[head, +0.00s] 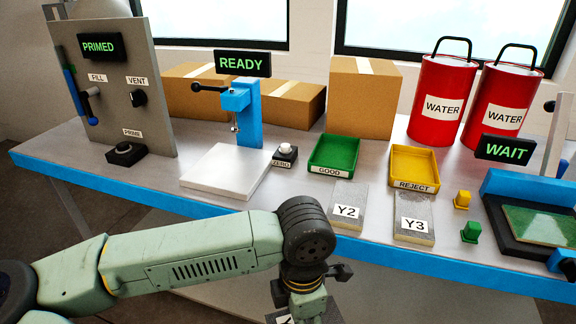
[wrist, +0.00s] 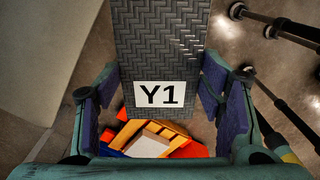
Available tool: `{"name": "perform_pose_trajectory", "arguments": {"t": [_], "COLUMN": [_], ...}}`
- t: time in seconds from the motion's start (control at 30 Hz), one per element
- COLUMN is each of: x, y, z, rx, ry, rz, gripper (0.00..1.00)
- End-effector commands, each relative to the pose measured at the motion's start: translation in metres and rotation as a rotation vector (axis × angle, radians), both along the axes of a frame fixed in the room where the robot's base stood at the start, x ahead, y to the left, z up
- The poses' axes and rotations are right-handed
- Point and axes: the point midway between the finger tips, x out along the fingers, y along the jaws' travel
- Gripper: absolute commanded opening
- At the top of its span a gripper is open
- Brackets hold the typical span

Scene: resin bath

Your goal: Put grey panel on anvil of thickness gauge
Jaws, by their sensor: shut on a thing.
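The grey panel (wrist: 160,45) has a woven surface and a white Y1 label. It lies between the two fingers of my gripper (wrist: 158,104) in the wrist view. In the head view my gripper (head: 304,302) is low in front of the table's front edge, and only a bit of the panel (head: 284,319) shows at the bottom. The thickness gauge (head: 248,115) is a blue stand with a black lever and a READY display. A pale flat block (head: 226,170), apparently its anvil, lies at its foot with nothing on it. My gripper is apart from the gauge.
A ZERO button (head: 285,154) is right of the block. Green GOOD (head: 334,153) and yellow REJECT (head: 413,167) trays stand further right. Panels Y2 (head: 346,208) and Y3 (head: 414,217) lie near the front edge. A PRIMED control board (head: 112,85) stands left. Boxes and red water cans stand behind.

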Motion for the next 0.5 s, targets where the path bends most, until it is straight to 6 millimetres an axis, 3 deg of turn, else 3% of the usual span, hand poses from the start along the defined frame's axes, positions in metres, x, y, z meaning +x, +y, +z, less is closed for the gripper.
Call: {"name": "perform_pose_trajectory", "arguments": {"t": [0.03, 0.5], "x": [0.007, 0.081], "y": [0.001, 0.012], "z": [-0.019, -0.192], "rx": [-0.003, 0.002], "ry": [0.008, 0.003], "rz": [-0.087, -1.000], "gripper": [0.32, 0.32]}}
